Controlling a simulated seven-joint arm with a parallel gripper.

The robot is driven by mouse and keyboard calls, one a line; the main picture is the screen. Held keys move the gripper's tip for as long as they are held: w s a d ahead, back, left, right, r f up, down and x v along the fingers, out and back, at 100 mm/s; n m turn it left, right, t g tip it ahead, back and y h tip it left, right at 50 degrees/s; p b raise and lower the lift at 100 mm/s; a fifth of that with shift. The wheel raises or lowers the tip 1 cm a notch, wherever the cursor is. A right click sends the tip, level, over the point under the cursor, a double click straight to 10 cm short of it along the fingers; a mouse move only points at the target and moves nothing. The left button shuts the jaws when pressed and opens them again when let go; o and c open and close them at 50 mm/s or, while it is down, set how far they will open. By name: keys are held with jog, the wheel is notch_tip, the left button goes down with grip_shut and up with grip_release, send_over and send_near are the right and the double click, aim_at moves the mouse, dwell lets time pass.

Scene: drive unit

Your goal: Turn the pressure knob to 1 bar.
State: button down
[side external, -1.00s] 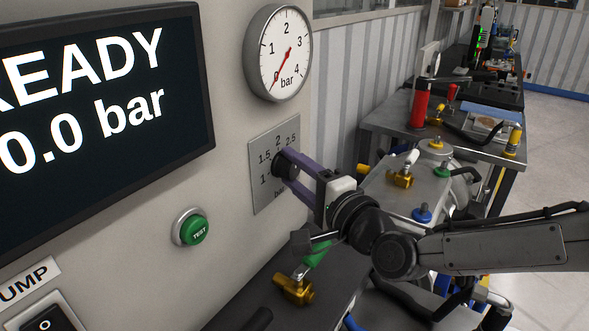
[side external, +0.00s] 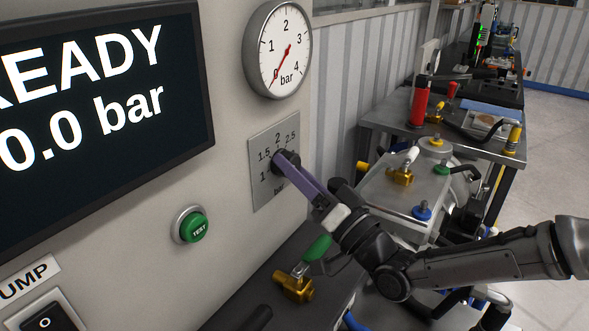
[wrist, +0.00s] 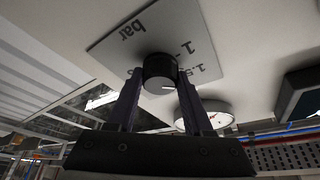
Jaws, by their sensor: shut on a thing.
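The pressure knob (side external: 285,162) is a black round knob on a grey scale plate (side external: 262,190) with printed bar numbers. In the side external view my gripper (side external: 296,169) reaches it from the lower right, its purple fingers closed around it. In the wrist view the knob (wrist: 160,72) sits between the two fingertips (wrist: 160,80). A short white mark shows on its face, but I cannot tell which number it points at. The fingers and knob hide part of the scale. The gauge (side external: 279,52) has its red needle near 0. The display (side external: 95,110) reads 0.0 bar.
A green TEST button (side external: 193,229) is on the panel below left of the plate, and a pump switch (side external: 45,322) is at the lower left. A brass valve with a green handle (side external: 295,284) stands below my gripper. A bench with fittings (side external: 410,190) lies to the right.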

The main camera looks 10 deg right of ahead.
jog(key=n+g+y, duration=0.1)
jog(key=n+y, duration=0.1)
jog(key=n, duration=0.2)
jog(key=n+g+y, duration=0.1)
jog(key=n+y, duration=0.1)
jog(key=n, duration=0.3)
jog(key=n+g+y, duration=0.1)
jog(key=n+g, duration=0.1)
jog(key=n, duration=0.2)
jog(key=shift+w+d+n+y, duration=0.2)
jog(key=shift+n+y, duration=0.1)
jog(key=shift+y, duration=0.1)
jog(key=shift+r, duration=0.1)
jog(key=shift+c, duration=1.5)
grip_release()
jog(key=shift+s, duration=0.1)
jog(key=v, duration=1.2)
